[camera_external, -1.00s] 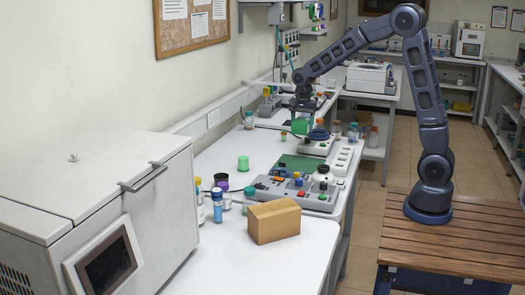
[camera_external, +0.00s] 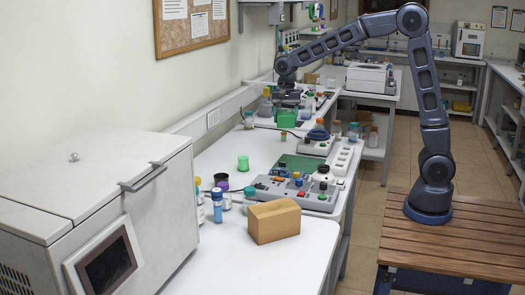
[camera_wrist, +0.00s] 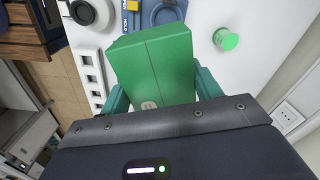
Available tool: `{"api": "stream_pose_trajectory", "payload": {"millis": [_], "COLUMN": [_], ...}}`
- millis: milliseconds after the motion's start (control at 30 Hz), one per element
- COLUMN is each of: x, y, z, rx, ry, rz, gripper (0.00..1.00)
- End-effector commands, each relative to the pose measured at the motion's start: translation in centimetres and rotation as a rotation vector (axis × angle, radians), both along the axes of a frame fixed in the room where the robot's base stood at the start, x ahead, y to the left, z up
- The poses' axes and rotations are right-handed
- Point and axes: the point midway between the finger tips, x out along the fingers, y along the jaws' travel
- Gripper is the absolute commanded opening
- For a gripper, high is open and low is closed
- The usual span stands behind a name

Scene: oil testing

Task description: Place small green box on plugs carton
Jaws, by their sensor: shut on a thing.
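The small green box (camera_external: 286,119) is held in my gripper (camera_external: 286,108) above the far part of the white bench. In the wrist view the green box (camera_wrist: 155,65) fills the middle, between the teal fingers of my gripper (camera_wrist: 160,95), which are shut on it. A brown cardboard carton (camera_external: 274,221) sits on the near bench, well apart from the gripper. A smaller brown carton (camera_external: 309,78) stands at the back, behind my arm. No label is readable, so I cannot tell which is the plugs carton.
A grey device with a green panel (camera_external: 300,182), a green cup (camera_external: 243,162) and several bottles (camera_external: 217,200) stand on the bench. A grey-white machine (camera_external: 110,210) is at the near left. Bare bench (camera_external: 215,152) lies left of the device.

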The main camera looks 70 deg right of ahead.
Motion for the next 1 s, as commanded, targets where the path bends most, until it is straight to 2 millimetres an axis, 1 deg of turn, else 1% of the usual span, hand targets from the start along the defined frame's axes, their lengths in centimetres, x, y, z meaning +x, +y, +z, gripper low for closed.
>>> {"api": "stream_pose_trajectory", "payload": {"millis": [33,267,300,467,500,567,600,667,800,900,1000], "x": [0.3,0.7,0.6,-0.2,-0.5,-1.0,-1.4,-2.1,-4.1,-5.7,-7.2], "y": [2.3,11.5,13.1,19.5,21.1,23.5,25.0,27.4,32.8,36.2,39.0], "z": [0.3,1.9,2.2,3.2,3.5,3.9,4.2,4.6,5.6,6.2,6.8], "rx": [0.0,0.0,0.0,0.0,-0.001,0.0,-0.001,0.0,-0.001,-0.001,0.0], "ry": [0.0,0.0,0.0,0.0,0.001,0.0,0.0,0.0,-0.001,0.0,-0.001], "rz": [0.06,0.314,0.359,0.536,0.58,0.646,0.69,0.756,0.91,1.011,1.095], "gripper": [0.4,0.4,0.4,0.4,0.4,0.4,0.4,0.4,0.4,0.4,0.4]}}
